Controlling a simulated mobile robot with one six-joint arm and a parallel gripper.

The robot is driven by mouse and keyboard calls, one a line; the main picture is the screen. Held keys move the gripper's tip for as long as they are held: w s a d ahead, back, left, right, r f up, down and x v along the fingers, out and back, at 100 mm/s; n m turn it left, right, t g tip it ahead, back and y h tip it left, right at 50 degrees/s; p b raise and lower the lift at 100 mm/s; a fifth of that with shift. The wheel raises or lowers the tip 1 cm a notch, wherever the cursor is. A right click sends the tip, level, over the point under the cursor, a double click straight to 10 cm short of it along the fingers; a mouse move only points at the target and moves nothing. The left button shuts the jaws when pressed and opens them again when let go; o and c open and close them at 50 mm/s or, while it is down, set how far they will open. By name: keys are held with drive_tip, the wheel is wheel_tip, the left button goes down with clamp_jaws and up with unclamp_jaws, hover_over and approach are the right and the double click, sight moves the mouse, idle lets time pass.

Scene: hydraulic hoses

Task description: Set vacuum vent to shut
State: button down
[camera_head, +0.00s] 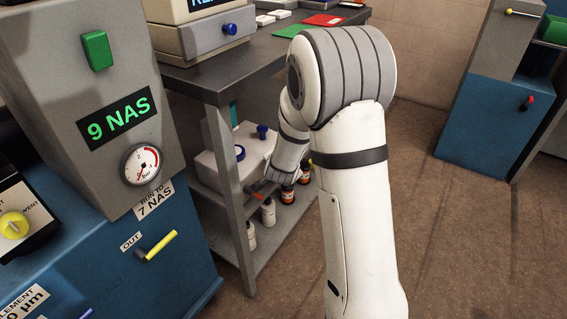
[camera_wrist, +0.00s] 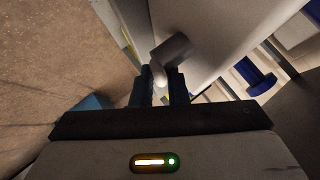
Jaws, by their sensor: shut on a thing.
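A white boxy unit (camera_head: 222,165) with blue knobs stands on the shelf under the bench, and I take it to be the vacuum unit. My gripper (camera_head: 258,189) is at its right front side, partly hidden by my wrist. In the wrist view, my gripper (camera_wrist: 162,88) is shut on a small pale lever (camera_wrist: 160,74), which I take to be the vent handle. The lever joins a grey cylindrical stub (camera_wrist: 171,48) on the pale housing (camera_wrist: 215,30). The lever's exact angle and any vent markings cannot be read.
Small bottles (camera_head: 287,194) stand on the shelf close to my wrist. A grey bench leg (camera_head: 232,200) is left of my gripper. A blue cabinet (camera_head: 120,265) with a yellow lever (camera_head: 160,245) stands at left. The brown floor at right is clear.

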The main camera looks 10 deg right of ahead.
drive_tip(key=c, duration=1.7)
unclamp_jaws()
drive_tip(key=shift+p+v, duration=1.35)
drive_tip(key=shift+v, duration=2.55)
drive_tip(key=s+a+r+n+g+y+p, duration=0.1)
drive_tip(key=s+r+n+p, duration=0.1)
drive_tip(key=r+p, duration=0.3)
drive_tip(key=s+a+r+n+y+p, duration=0.1)
drive_tip(key=s+r+p, duration=0.1)
drive_tip(key=r+p, duration=0.35)
drive_tip(key=s+d+r+n+g+p, duration=0.1)
drive_tip(key=s+r+n+g+p, duration=0.1)
drive_tip(key=s+r+p, duration=0.4)
drive_tip(key=s+r+n+g+p, duration=0.2)
drive_tip(key=s+r+n+p, duration=0.2)
drive_tip(key=s+r, duration=0.5)
drive_tip(key=s+d+r+n+g+p, duration=0.1)
drive_tip(key=s+r+p, duration=0.6)
drive_tip(key=r, duration=0.8)
drive_tip(key=shift+s+d+n+g+y+p, duration=0.15)
drive_tip(key=shift+d+n+g+y+p, duration=0.15)
drive_tip(key=shift+n+g+p, duration=0.55)
